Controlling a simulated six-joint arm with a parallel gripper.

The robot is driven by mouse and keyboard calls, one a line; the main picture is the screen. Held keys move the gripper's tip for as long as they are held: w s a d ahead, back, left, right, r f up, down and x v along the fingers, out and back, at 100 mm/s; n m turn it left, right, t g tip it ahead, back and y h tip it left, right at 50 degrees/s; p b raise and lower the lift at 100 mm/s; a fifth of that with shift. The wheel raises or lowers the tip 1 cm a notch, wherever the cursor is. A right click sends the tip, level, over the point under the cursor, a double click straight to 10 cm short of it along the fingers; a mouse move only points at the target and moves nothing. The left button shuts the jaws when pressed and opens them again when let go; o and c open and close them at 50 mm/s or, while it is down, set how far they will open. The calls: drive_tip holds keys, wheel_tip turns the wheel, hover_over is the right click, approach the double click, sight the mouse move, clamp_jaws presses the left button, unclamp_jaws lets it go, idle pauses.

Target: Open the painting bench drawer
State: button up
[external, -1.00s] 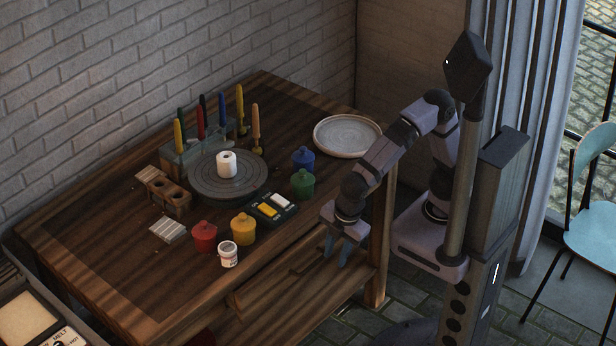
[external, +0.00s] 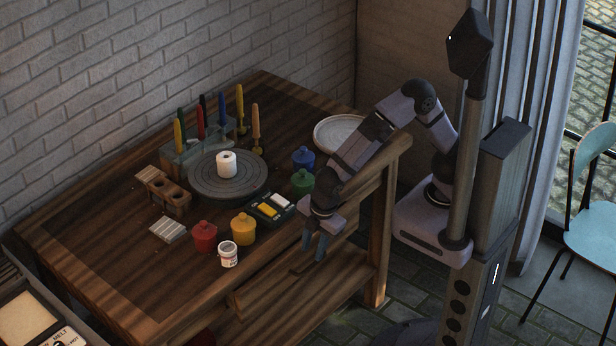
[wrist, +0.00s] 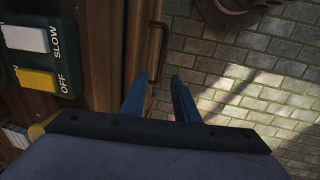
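The painting bench (external: 120,285) is a dark wooden table along the brick wall. Its drawer (external: 255,297) is below the front edge, with a dark bar handle (external: 308,268). I cannot tell for sure whether the drawer is fully shut. In the wrist view the brown handle (wrist: 155,45) stands out from the wooden front, ahead of the fingertips. My gripper (external: 313,258) points down in front of the bench, close to the handle. Its two blue fingers are apart and empty; they also show in the wrist view (wrist: 160,78).
A switch box (external: 272,208) with white and yellow switches sits near the bench edge by my wrist. Green (external: 303,181), yellow (external: 243,229) and red (external: 204,236) pots and a small white jar (external: 228,254) stand nearby. Bare stone floor (wrist: 250,80) lies in front of the bench.

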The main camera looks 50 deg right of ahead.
sight(309, 268)
drive_tip(key=shift+w+f, duration=0.2)
drive_tip(key=shift+f, duration=0.85)
drive_tip(key=shift+w+f, duration=0.15)
drive_tip(key=shift+f, duration=0.85)
drive_tip(key=shift+w+f, duration=0.2)
drive_tip(key=shift+f, duration=0.85)
clamp_jaws()
